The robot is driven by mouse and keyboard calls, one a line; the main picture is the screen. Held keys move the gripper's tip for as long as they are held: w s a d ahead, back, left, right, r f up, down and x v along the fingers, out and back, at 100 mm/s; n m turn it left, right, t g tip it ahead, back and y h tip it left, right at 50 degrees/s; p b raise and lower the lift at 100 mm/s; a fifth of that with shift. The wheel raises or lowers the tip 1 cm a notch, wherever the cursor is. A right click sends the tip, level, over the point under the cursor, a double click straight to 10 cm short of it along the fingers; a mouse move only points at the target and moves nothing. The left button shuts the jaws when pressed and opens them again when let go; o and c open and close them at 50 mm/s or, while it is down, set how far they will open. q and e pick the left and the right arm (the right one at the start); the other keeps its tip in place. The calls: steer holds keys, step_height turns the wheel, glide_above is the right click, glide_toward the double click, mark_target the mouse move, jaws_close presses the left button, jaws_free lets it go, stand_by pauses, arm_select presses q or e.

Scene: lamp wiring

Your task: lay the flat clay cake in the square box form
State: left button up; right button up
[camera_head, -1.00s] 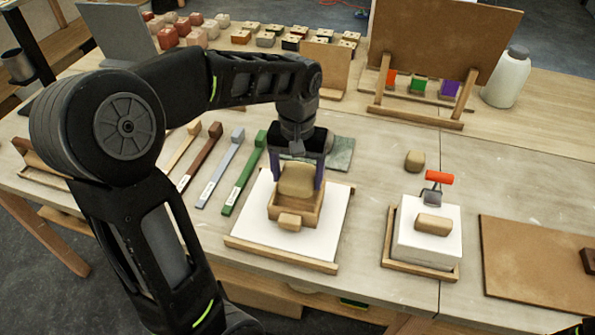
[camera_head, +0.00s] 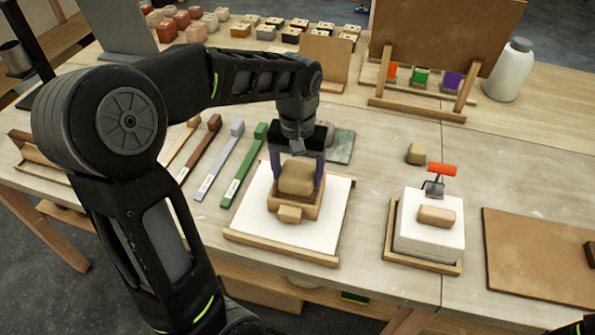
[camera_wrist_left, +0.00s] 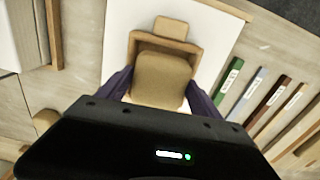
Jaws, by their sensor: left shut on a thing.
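The flat clay cake (camera_head: 297,177) is a tan rounded slab. My left gripper (camera_head: 297,175) is shut on it from both sides with its purple fingers. The cake is at the square box form (camera_head: 290,207), a wooden box on a white board; I cannot tell whether it rests fully inside. In the left wrist view the cake (camera_wrist_left: 160,78) covers most of the box form, and the box's far rim (camera_wrist_left: 165,43) shows beyond it. A small tan block (camera_head: 289,214) sits at the box's front side. My right gripper is not in view.
The white board (camera_head: 253,215) has a wooden front ledge. To the right stands a white block (camera_head: 430,240) with another tan piece (camera_head: 436,216) and a red-handled tool (camera_head: 441,170). Several coloured sticks (camera_head: 243,165) lie left. A brown board (camera_head: 540,255) lies far right.

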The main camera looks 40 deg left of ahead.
arm_select(q)
steer(key=shift+f+b, duration=0.4)
steer(key=shift+f, duration=0.1)
steer(key=o, duration=2)
step_height(320, 180, up, 8)
steer(key=shift+f+b, duration=0.1)
steer(key=shift+b, duration=0.25)
